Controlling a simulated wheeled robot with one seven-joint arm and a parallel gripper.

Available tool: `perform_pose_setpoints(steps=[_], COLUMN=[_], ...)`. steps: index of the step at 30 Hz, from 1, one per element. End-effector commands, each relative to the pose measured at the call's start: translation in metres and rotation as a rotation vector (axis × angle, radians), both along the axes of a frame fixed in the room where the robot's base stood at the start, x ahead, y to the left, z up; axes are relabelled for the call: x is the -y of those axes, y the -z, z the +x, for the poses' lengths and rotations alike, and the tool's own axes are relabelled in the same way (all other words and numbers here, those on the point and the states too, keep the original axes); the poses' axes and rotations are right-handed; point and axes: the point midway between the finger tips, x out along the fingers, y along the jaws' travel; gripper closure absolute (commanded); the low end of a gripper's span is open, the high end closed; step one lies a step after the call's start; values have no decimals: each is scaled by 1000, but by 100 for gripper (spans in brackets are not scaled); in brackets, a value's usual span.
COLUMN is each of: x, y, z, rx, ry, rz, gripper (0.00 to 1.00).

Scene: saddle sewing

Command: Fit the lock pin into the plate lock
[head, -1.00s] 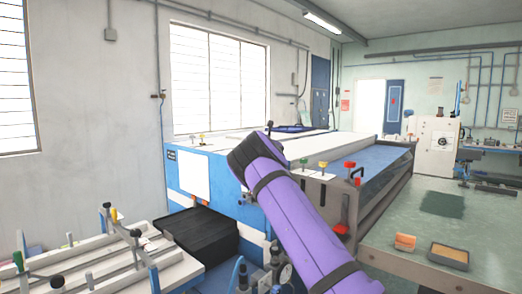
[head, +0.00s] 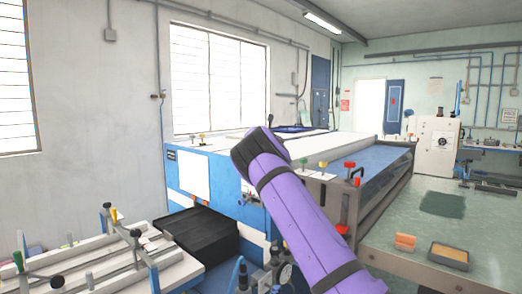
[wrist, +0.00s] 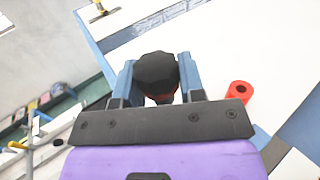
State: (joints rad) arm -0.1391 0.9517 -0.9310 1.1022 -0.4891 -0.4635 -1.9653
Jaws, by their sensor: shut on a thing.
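My gripper (wrist: 156,88) is shut in the wrist view, its two blue fingers on either side of a black faceted knob (wrist: 157,70) with some red under it. This held knob appears to be the lock pin. It is over or near a white surface (wrist: 215,50); its lower end is hidden, so I cannot tell whether it touches anything. I cannot tell which part is the plate lock. In the head view, my purple arm hides most of the gripper area.
A blue and white machine (head: 185,200) stands ahead, with green, yellow and red knobs (head: 349,166) on its top. A white-topped fixture (head: 95,262) is at lower left, beside a black box (head: 200,235).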

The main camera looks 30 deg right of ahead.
Motion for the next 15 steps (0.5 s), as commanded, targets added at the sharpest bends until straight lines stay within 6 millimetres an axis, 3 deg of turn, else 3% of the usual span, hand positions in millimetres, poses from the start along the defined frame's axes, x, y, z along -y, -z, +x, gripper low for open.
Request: perform_pose_setpoints(steps=[15], x=[0], y=[-8], z=[0], rx=[1], ry=[-1], rz=[0], gripper=[92])
